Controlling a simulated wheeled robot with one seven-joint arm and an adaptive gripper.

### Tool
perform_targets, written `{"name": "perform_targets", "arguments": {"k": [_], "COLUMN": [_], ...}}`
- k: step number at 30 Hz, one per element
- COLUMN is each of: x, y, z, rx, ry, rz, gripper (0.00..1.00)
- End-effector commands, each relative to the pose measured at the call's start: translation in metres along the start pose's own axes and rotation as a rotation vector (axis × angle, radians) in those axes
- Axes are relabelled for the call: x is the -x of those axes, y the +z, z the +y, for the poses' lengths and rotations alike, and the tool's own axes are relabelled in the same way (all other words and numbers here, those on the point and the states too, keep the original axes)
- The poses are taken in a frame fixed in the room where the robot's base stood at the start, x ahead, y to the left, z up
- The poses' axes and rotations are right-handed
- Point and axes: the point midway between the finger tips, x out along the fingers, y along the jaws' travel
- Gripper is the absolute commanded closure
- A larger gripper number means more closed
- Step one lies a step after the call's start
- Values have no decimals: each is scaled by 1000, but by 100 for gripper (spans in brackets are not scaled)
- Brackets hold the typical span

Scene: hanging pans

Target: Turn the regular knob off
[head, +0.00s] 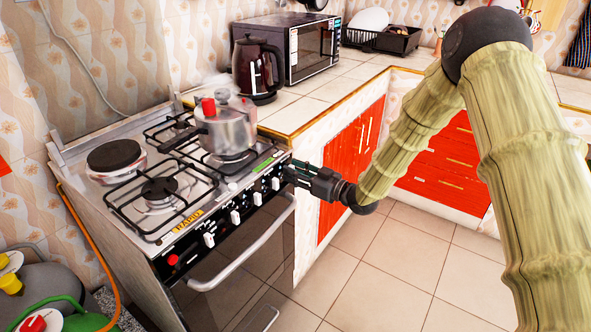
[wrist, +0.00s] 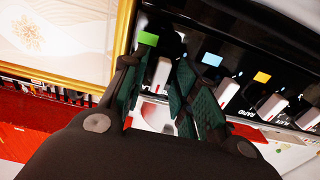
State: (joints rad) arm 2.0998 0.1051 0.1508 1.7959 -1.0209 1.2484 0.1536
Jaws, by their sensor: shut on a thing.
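The stove's front panel (head: 222,226) carries a row of white knobs. My gripper (head: 287,172) is at the panel's right end, and in the head view it hides the knob there. In the wrist view my gripper (wrist: 158,70) is shut on the white end knob (wrist: 162,74), below a green mark (wrist: 148,38), with a dark green ridged finger on each side. The neighbouring knob under a blue mark (wrist: 226,92) and the one under an orange mark (wrist: 271,106) are apart from the fingers. No readable label shows which is the regular knob.
The oven handle (head: 240,250) runs below the knobs. A red cabinet (head: 348,165) stands right of the stove. The tiled floor (head: 385,270) is clear.

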Motion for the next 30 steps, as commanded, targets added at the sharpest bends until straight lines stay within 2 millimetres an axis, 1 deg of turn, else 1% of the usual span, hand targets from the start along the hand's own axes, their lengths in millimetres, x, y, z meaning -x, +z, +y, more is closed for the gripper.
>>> {"name": "perform_targets", "arguments": {"k": [16,17,18,20,30], "x": [0,0,0,0,1], "y": [-1,-1,-1,-1,0], "z": [1,1,1,1,0], "rx": [-23,-23,-23,-23,-23], "ry": [1,1,1,1,1], "rz": [1,1,1,1,1], "gripper": [94,65,58,48,48]}}
